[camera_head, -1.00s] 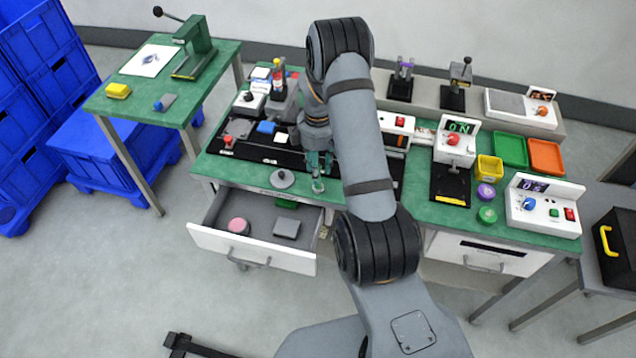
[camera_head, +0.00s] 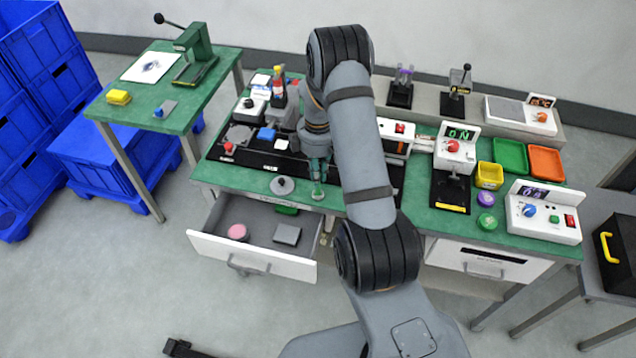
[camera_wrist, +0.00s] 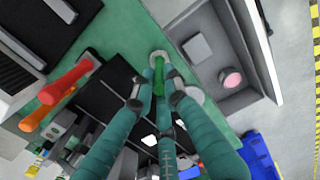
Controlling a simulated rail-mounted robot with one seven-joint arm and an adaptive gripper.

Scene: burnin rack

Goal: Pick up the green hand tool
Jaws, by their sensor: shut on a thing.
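The green hand tool (camera_wrist: 159,77) shows in the wrist view as a slim green shaft between my fingertips. Its end is at a pale round piece by the bench's front edge. My gripper (camera_wrist: 160,98), with long teal fingers, is shut on the tool. In the head view, my gripper (camera_head: 318,172) is low over the front edge of the green bench (camera_head: 215,172), right of a grey disc with a knob. The tool is small there and partly hidden by the fingers.
A red handle (camera_wrist: 65,83) and an orange handle (camera_wrist: 44,112) stand near my gripper in the wrist view. An open drawer (camera_head: 262,262) with a pink disc (camera_head: 237,232) and a grey block (camera_head: 287,234) juts out below the bench front.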

